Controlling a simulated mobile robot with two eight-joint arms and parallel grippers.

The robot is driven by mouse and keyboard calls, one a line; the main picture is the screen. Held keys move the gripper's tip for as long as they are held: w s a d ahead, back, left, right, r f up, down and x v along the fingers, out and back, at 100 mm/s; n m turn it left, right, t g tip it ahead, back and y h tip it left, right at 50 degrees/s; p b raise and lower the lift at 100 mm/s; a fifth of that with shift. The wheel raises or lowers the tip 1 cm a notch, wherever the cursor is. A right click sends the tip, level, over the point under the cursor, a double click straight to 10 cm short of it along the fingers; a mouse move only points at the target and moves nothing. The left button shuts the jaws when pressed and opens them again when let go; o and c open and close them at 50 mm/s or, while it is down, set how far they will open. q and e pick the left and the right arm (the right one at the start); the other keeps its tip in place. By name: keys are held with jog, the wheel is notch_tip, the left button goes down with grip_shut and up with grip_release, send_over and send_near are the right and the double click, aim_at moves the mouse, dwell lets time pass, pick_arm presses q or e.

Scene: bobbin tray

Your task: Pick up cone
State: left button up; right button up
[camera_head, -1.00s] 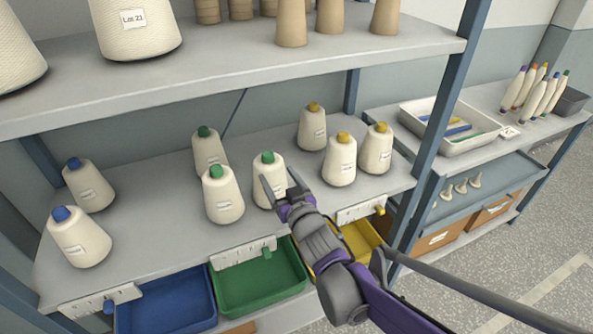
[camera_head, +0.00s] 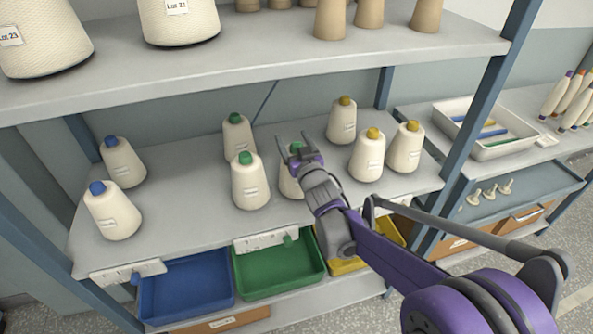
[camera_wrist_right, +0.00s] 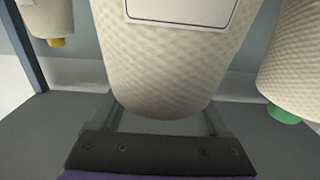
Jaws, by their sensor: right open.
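Several cream yarn cones stand on the middle shelf, with blue, green or yellow tips. Three have green tips: a back one (camera_head: 238,138), a front one (camera_head: 250,182) and a right one (camera_head: 288,186) partly hidden by my right gripper (camera_head: 294,142). The right gripper is open, its fingers over the upper part of that right cone. In the right wrist view a labelled cone (camera_wrist_right: 175,60) fills the middle, in front of the open fingers; its tip does not show. Whether the fingers touch it I cannot tell. My left gripper is not in view.
Yellow-tipped cones (camera_head: 367,158) stand close to the right, blue-tipped cones (camera_head: 112,213) at the left. Blue (camera_head: 187,290), green (camera_head: 278,272) and yellow bins hang below the shelf front. The upper shelf (camera_head: 260,60) overhangs. A post (camera_head: 482,105) stands at right.

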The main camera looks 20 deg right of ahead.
grip_shut()
dwell(0.4)
dwell(1.1)
